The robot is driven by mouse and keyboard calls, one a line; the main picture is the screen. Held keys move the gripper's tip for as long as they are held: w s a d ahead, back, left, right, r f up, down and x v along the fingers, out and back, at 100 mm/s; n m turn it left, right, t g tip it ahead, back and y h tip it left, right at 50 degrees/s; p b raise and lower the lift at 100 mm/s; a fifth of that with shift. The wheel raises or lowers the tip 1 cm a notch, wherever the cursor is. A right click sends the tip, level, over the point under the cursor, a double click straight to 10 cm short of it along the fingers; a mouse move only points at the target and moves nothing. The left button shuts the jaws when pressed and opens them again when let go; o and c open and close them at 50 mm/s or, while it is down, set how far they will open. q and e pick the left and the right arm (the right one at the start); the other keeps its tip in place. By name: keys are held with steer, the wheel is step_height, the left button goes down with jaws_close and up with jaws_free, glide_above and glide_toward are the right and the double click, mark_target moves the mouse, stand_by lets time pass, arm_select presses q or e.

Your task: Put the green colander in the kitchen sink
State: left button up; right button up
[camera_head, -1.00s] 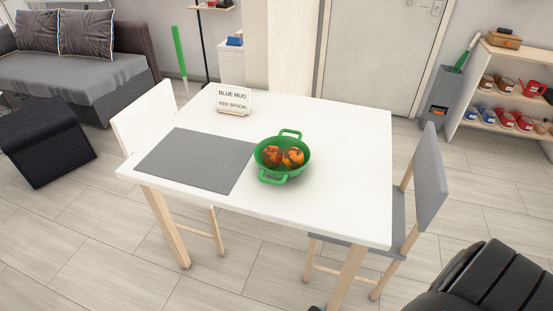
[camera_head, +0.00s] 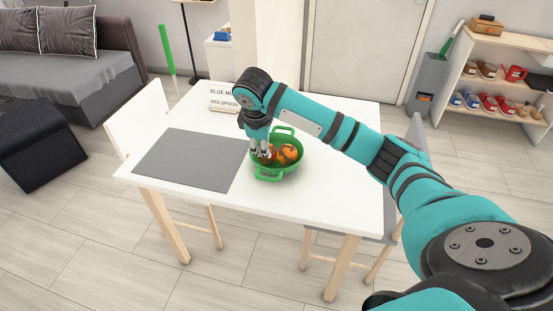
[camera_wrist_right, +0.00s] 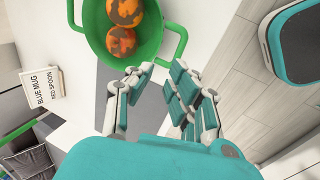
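The green colander (camera_head: 278,173) stands upright on the white table, holding orange, dark-mottled round items. In the right wrist view the colander (camera_wrist_right: 96,42) is at the top, with two of these items inside and one handle (camera_wrist_right: 178,40) pointing right. My right gripper (camera_head: 262,154) reaches down over the colander's left side in the head view. In the wrist view its fingers (camera_wrist_right: 160,76) are spread with a gap, just beside the rim and handle. I cannot tell whether they touch it. My left gripper and the kitchen sink are not in view.
The white table (camera_head: 325,195) also carries a grey mat (camera_head: 190,160) and a sign (camera_head: 222,98) reading blue mug and red spoon. Chairs stand at the left (camera_head: 135,117) and right (camera_head: 415,135). A shoe shelf (camera_head: 480,75) stands at the back right.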

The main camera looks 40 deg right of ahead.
mark_target(271, 169)
steer(key=x, duration=0.7)
steer(key=d+x, duration=0.1)
steer(key=x, duration=0.3)
steer(key=shift+w+f, duration=0.1)
steer(key=shift+w, duration=0.05)
steer(key=x, duration=0.5)
steer(key=shift+d+p, duration=0.3)
jaws_close()
